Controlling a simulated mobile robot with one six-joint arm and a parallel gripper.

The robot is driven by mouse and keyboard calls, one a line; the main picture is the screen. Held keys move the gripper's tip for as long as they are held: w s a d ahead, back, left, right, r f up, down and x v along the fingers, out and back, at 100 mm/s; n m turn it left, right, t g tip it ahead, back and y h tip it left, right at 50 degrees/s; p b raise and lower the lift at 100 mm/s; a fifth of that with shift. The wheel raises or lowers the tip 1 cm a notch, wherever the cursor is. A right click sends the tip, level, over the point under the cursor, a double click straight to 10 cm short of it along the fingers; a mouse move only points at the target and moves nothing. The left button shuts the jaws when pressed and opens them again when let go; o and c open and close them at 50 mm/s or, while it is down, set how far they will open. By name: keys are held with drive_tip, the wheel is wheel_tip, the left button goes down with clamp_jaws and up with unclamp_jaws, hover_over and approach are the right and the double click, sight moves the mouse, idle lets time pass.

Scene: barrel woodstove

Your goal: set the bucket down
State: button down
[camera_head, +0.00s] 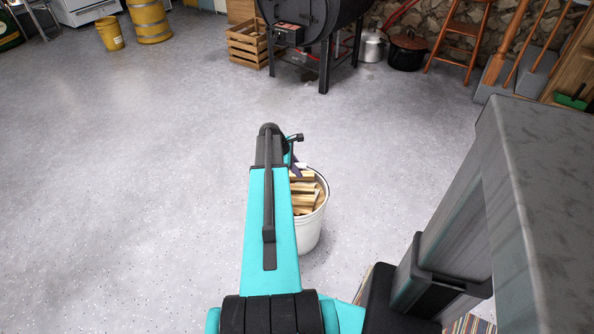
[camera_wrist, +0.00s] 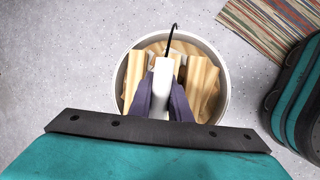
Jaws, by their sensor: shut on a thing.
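A white bucket (camera_head: 310,231) filled with split firewood (camera_head: 304,193) is in front of me, partly hidden behind my teal arm in the head view. In the wrist view the bucket's round rim (camera_wrist: 226,103) shows from above, with pale wood pieces (camera_wrist: 201,78) inside. My gripper (camera_wrist: 164,80) is over the middle of the bucket, its dark fingers shut on the white handle grip (camera_wrist: 162,72). A thin black wire of the handle (camera_wrist: 171,38) runs to the rim. Whether the bucket's bottom touches the floor is not clear.
A black barrel woodstove (camera_head: 312,22) stands at the back, with a wooden crate (camera_head: 248,45) to its left and pots (camera_head: 407,48) to its right. A striped rug (camera_wrist: 272,28) lies near the bucket. The grey speckled floor (camera_head: 130,160) is open to the left.

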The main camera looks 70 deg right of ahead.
drive_tip(key=shift+d+r, duration=0.1)
drive_tip(key=shift+r, duration=0.05)
drive_tip(key=c, duration=1.6)
unclamp_jaws()
drive_tip(key=shift+o, duration=0.2)
drive_tip(key=v, duration=1.3)
drive_tip(key=shift+r+p, duration=0.3)
drive_tip(key=shift+r, duration=0.05)
drive_tip(key=shift+w, duration=0.1)
